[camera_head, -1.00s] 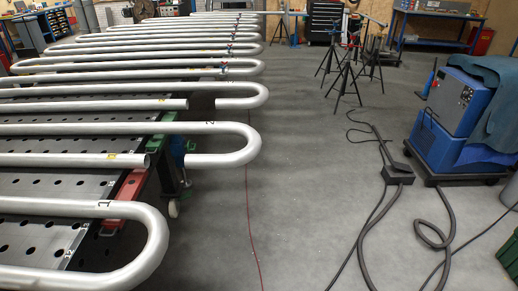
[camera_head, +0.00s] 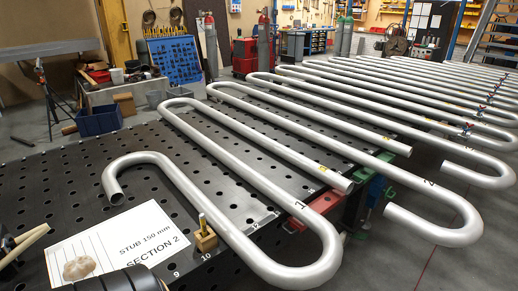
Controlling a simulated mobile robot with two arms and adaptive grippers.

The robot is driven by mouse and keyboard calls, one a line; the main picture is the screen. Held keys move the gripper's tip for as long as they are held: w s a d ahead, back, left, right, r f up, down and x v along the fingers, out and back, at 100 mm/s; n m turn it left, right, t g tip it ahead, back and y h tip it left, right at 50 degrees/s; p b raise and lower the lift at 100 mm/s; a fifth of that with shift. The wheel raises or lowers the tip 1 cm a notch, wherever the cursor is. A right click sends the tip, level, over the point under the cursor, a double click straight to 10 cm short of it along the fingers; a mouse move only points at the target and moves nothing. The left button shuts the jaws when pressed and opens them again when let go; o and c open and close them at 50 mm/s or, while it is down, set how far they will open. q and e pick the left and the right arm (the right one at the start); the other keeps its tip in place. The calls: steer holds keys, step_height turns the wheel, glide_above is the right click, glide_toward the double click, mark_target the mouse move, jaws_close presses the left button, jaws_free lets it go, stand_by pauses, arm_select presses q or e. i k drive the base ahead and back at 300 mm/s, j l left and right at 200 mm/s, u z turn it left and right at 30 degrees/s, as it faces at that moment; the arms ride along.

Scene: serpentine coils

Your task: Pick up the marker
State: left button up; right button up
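I cannot make out a marker for certain. A small upright yellow stick (camera_head: 202,220) stands in a wooden block (camera_head: 206,240) on the black perforated table (camera_head: 60,185), beside a bent tube; I cannot tell whether it is a marker. A white card (camera_head: 150,244) reading "STUB 150 mm SECTION 2" lies to its left. A pale lumpy object (camera_head: 79,268) is on the card. A pale stick-like item with dark parts (camera_head: 24,241) is at the left edge, cut off. A dark rounded shape crosses the bottom edge; I cannot tell what it is. Neither gripper is recognisable.
Long silver serpentine tubes (camera_head: 245,190) cover the table's middle and right. A bent tube end (camera_head: 115,190) curves near the card. Blue bins (camera_head: 98,119) and a tool bench stand behind. The table's left part is mostly clear.

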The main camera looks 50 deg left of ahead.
mark_target(202, 217)
steer(key=u, duration=2.05)
